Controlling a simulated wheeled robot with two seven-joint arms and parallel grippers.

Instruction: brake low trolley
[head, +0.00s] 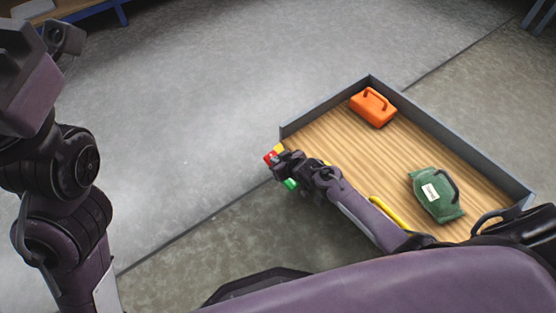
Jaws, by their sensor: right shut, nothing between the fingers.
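The low trolley (450,147) has a wooden deck with a grey raised rim, and stands right of centre. At its left corner are a red piece (271,157), a yellow piece (279,148) and a green piece (291,184). I cannot tell which of them is the brake. My right gripper (277,161) is shut and empty at that corner, close beside the coloured pieces. Whether it touches them I cannot tell. The gripper and forearm hide part of the near left edge. My left arm rises at the left, and its fingers do not show.
An orange toolbox (373,107) and a green bag (432,196) with a white label lie on the deck. A yellow bar (388,211) shows beside my right forearm. A blue-framed bench (85,12) stands at the far left. The grey floor between is clear.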

